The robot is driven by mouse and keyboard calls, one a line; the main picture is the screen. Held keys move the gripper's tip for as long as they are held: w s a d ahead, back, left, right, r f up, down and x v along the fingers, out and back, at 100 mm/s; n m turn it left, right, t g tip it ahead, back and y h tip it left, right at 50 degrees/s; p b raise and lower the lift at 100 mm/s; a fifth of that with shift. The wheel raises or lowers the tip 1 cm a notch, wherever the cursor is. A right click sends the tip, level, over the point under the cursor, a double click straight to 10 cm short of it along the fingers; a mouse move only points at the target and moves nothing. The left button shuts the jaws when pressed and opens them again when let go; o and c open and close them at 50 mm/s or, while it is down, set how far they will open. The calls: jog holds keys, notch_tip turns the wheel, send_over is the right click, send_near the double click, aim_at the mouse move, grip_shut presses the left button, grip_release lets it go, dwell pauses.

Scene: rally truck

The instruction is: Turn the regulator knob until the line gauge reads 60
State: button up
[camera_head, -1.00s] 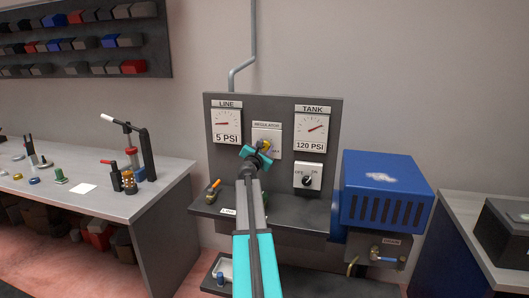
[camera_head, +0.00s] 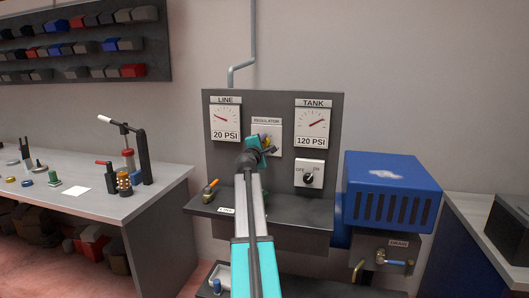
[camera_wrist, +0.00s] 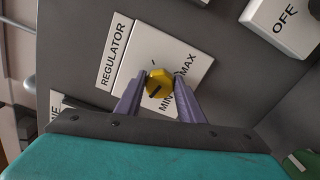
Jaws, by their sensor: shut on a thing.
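The yellow regulator knob (camera_wrist: 159,84) sits on a white plate (camera_wrist: 176,55) marked REGULATOR, MIN and MAX. In the wrist view its dark pointer mark lies toward the MIN side. My gripper (camera_wrist: 160,88) is shut on the knob, with one finger on each side of it. In the head view my gripper (camera_head: 262,142) partly hides the knob. The line gauge (camera_head: 225,121) on the dark panel reads 20 PSI. The tank gauge (camera_head: 313,121) to its right reads 120 PSI.
A rotary OFF/ON switch (camera_head: 309,177) is below the tank gauge. A shelf (camera_head: 290,212) with an orange-handled valve (camera_head: 210,188) juts out below the panel. A blue compressor (camera_head: 388,190) stands at the right, and a workbench (camera_head: 110,203) with several small parts at the left.

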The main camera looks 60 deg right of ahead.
jog(key=m+b, duration=0.3)
jog(key=b, duration=0.1)
jog(key=shift+f+m+b, duration=0.35)
jog(key=shift+m, duration=0.05)
jog(key=m+b, duration=0.3)
jog(key=b, duration=0.1)
jog(key=shift+m+b, duration=0.4)
jog(key=m+b, duration=0.4)
jog(key=b, duration=0.1)
jog(key=shift+f+m, duration=0.15)
jog(key=shift+m, duration=0.15)
jog(key=shift+m+b, duration=1.5)
jog(key=o, duration=1.1)
jog(key=shift+r, duration=0.2)
jog(key=shift+c, duration=0.2)
jog(key=shift+a, duration=0.1)
